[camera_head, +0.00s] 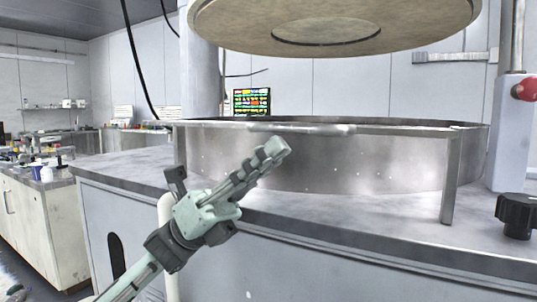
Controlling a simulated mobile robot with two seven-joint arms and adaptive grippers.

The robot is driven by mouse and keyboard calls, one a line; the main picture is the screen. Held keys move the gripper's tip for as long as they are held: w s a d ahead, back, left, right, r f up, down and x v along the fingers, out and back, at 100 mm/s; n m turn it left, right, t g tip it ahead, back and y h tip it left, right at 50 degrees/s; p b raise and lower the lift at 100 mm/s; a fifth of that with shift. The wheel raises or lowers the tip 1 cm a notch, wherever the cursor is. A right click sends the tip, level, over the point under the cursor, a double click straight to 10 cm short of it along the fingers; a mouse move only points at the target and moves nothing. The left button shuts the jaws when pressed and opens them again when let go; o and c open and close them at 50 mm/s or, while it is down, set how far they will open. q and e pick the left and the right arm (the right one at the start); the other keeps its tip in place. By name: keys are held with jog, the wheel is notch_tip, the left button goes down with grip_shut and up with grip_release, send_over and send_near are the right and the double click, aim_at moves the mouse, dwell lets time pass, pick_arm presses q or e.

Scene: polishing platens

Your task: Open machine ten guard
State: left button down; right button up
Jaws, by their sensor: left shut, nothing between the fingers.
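The machine guard (320,166) is a curved metal wall standing around the machine's top, below a large round platen (335,28). A bar-like handle (300,128) runs along the guard's upper front edge. My left gripper (276,150) is in front of the guard, just below the left part of the handle. Its fingers are shut with nothing between them. Whether the fingertips touch the guard or handle cannot be told. My right gripper is not in view.
The machine's grey top (365,212) extends in front of the guard. A black knob (516,214) and a red ball (525,88) are at the right. A cluttered bench (40,222) stands at the left. A black cable (137,70) hangs at upper left.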

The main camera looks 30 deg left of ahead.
aim_at(261, 126)
pick_arm(q)
notch_tip(261, 126, up, 5)
jog(key=n+t+y+p, duration=0.2)
jog(key=n+t, duration=0.2)
jog(key=n, duration=0.1)
jog(key=shift+s, duration=0.1)
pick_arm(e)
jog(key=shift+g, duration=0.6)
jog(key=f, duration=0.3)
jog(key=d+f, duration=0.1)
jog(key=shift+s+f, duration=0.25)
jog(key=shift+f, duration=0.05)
pick_arm(q)
jog(key=shift+f, duration=0.15)
